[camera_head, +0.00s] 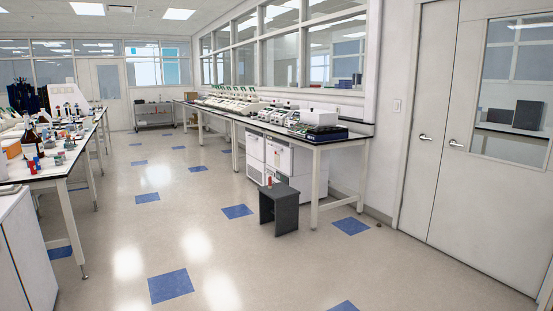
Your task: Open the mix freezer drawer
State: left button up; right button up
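White cabinet-like units stand under the right-hand bench. The left unit (256,158) and the right unit (281,158) show closed fronts. I cannot tell which of them holds the mix freezer drawer, and no label is readable at this distance. The lower part of the right unit is partly hidden by a dark grey stool. Neither of my grippers shows in the head view.
The dark grey stool (288,211) stands before the units with a small red item (269,181) on it. Thermal cyclers line the right bench (346,138). A cluttered bench (66,167) runs along the left. The floor aisle between is clear. Closed double doors (430,136) are at right.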

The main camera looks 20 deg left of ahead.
aim_at(279, 157)
jog(key=i+j+u, duration=0.25)
jog(key=i, duration=0.15)
jog(key=i+j+u, duration=0.3)
jog(key=i+u, duration=0.45)
jog(key=i, duration=3.65)
jog(key=i+z, duration=0.2)
jog(key=i, duration=0.2)
jog(key=i+j+z, duration=0.15)
jog(key=i, duration=0.3)
jog(key=i+j+z, duration=0.2)
jog(key=i, duration=0.2)
jog(key=i+j+z, duration=0.2)
jog(key=i, duration=0.2)
jog(key=l, duration=0.1)
